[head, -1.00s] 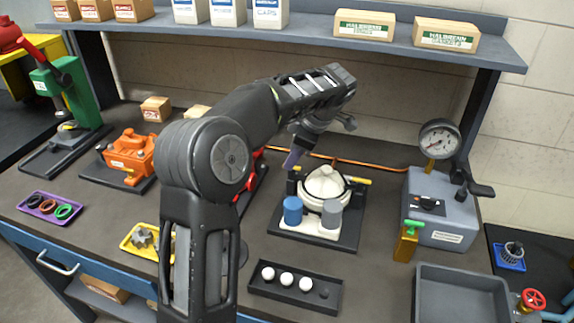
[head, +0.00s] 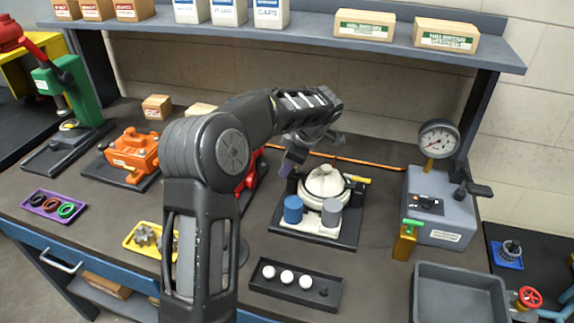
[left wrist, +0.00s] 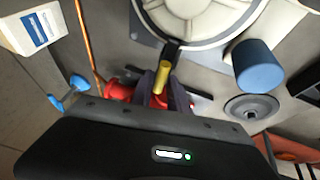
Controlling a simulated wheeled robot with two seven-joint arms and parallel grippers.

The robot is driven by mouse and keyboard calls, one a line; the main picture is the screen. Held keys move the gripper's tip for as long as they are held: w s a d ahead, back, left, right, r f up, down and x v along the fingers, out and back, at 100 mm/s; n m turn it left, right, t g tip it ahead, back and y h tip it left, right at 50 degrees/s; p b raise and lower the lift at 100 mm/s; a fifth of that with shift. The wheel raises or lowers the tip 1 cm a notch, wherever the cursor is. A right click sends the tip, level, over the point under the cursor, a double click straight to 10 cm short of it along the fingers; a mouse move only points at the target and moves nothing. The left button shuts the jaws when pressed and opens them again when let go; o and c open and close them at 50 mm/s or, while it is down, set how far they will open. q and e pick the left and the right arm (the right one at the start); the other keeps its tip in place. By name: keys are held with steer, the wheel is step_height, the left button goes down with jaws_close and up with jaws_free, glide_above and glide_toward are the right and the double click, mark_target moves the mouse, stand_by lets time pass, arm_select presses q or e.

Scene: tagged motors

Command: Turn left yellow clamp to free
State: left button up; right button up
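The white round motor unit (head: 322,184) stands on a black base plate (head: 343,241) at the middle of the bench. Its left yellow clamp (left wrist: 163,78) shows in the left wrist view, its handle pointing outward from the white rim. It is hidden in the head view. The right yellow clamp (head: 357,179) points to the right of the unit. My left gripper (head: 287,168) is just left of the unit, fingers downward. In the left wrist view my left gripper (left wrist: 164,97) has its fingers apart, the yellow handle lined up between them. Contact cannot be told. My right gripper is not in view.
Blue (head: 293,209) and grey (head: 331,212) cylinders stand in front of the unit. A black tray (head: 295,289) with white balls lies nearer. A red tool (head: 249,176) is left of the gripper. A grey gauge box (head: 440,208) stands right.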

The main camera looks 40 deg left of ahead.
arm_select(q)
jaws_close()
steer(key=shift+r, duration=0.1)
steer(key=shift+w, duration=0.1)
steer(key=b, duration=0.1)
steer(key=m+b, duration=0.1)
steer(key=shift+w+f+m+t+b, duration=0.1)
steer(key=shift+f+m+t+b, duration=0.1)
steer(key=shift+m+t+b, duration=0.15)
steer(key=m+t+b, duration=0.1)
steer(key=m+b, duration=0.2)
steer(key=shift+w+a, duration=0.1)
steer(key=shift+w, duration=0.05)
steer(key=shift+w+r+m+t+h+b, duration=0.15)
steer(key=shift+m+t+h+b, duration=0.5)
steer(key=shift+m+b, duration=0.5)
steer(key=shift+w+r+m+t+h, duration=0.15)
steer(key=shift+m+h, duration=0.15)
steer(key=shift+m, duration=0.6)
steer(key=shift+w+f+m+t+h, duration=0.15)
steer(key=shift+m+h, duration=0.1)
steer(key=shift+m, duration=0.65)
steer(key=shift+r, duration=0.1)
steer(key=o, duration=0.5)
jaws_free()
steer(key=shift+s, duration=0.1)
